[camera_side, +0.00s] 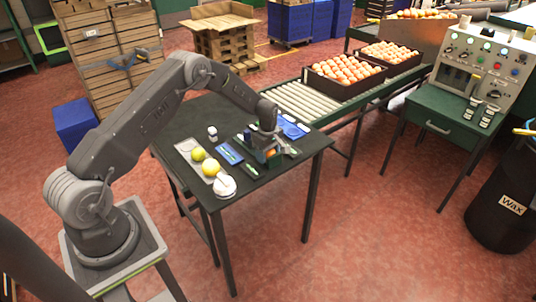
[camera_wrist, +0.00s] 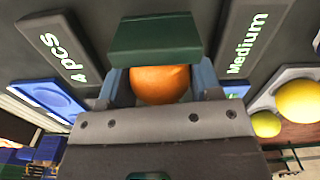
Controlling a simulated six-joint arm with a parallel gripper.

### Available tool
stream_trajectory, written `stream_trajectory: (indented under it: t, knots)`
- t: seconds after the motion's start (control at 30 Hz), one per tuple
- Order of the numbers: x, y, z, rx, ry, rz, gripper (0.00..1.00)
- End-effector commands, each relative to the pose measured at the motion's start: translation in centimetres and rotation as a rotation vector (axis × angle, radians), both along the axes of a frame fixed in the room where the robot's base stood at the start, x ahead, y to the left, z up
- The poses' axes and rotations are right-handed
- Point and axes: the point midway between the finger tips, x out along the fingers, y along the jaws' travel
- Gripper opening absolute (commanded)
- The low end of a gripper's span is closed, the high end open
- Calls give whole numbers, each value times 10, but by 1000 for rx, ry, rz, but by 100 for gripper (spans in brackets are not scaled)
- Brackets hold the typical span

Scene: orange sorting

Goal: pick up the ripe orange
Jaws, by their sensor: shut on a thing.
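A ripe orange (camera_wrist: 160,84) sits between the jaws of my gripper (camera_wrist: 158,70) in the wrist view. My gripper is shut on it. In the side view my gripper (camera_side: 268,157) is low over the right part of the dark table, and only a small bit of orange colour shows there. Two yellow-green fruits lie on a light tray at the table's left: one nearer (camera_side: 211,169) and one farther (camera_side: 198,154). They also show at the right edge of the wrist view (camera_wrist: 298,101). Whether the orange touches the table is hidden.
A "4 pcs" plate (camera_wrist: 58,45) and a "Medium" plate (camera_wrist: 252,38) flank my gripper. A blue tray (camera_side: 292,128) lies at the table's back right. A white round object (camera_side: 225,186) stands at the front edge. A roller conveyor (camera_side: 303,100) carries crates of oranges behind.

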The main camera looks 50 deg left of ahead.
Motion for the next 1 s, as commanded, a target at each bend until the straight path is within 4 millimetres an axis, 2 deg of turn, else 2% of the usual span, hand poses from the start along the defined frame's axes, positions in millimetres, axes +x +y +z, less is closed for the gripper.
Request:
stream_trajectory:
  t: [0.27, 0.47, 0.8, 1.0]
  knots:
    - [1, 0, 11, 1, -3, 0, 30]
    - [1, 0, 41, 1, -4, 0, 30]
    - [-49, 50, 83, 0, -1, 5, 30]
    - [-71, 72, 101, 0, -1, 2, 30]
